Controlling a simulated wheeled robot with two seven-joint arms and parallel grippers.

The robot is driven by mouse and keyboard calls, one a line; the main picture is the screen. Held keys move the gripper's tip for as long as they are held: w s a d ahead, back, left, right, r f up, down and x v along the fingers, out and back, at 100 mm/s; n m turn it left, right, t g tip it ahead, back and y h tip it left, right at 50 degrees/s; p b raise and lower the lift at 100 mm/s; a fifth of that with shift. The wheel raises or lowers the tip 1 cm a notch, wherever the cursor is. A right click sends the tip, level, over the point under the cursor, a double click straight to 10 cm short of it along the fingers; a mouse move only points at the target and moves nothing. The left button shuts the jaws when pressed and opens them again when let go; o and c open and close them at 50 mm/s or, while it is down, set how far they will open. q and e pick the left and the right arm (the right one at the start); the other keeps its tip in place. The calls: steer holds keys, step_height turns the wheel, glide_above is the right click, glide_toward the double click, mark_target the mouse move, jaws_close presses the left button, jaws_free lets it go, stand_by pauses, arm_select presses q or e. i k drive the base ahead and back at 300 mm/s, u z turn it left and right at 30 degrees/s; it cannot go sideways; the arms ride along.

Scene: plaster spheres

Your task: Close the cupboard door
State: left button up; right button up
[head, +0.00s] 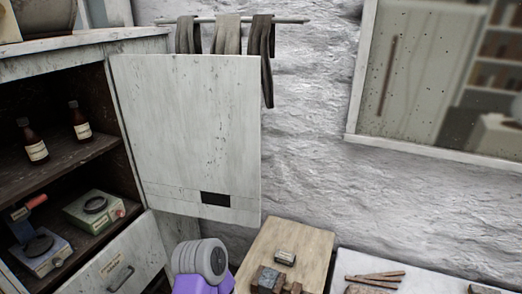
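The cupboard (66,42) is whitish, worn wood with dark shelves inside, at the left of the head view. Its door (185,120) is a pale weathered panel that stands wide open. It is joined to the cupboard along the door's left edge and swings out to the right, in front of the plaster wall. A dark rectangular patch (215,198) sits low on the door face. Neither of my grippers shows in the head view, so their state is hidden.
Bottles (79,121) and small boxed devices (94,211) stand on the cupboard shelves. A drawer (116,262) is below. Cloths (226,35) hang from a rail behind the door. A wooden table (309,247) with small blocks and a white surface (420,283) stand lower right.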

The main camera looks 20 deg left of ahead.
mark_target(194, 122)
steer(key=i, duration=0.8)
steer(key=u, duration=1.8)
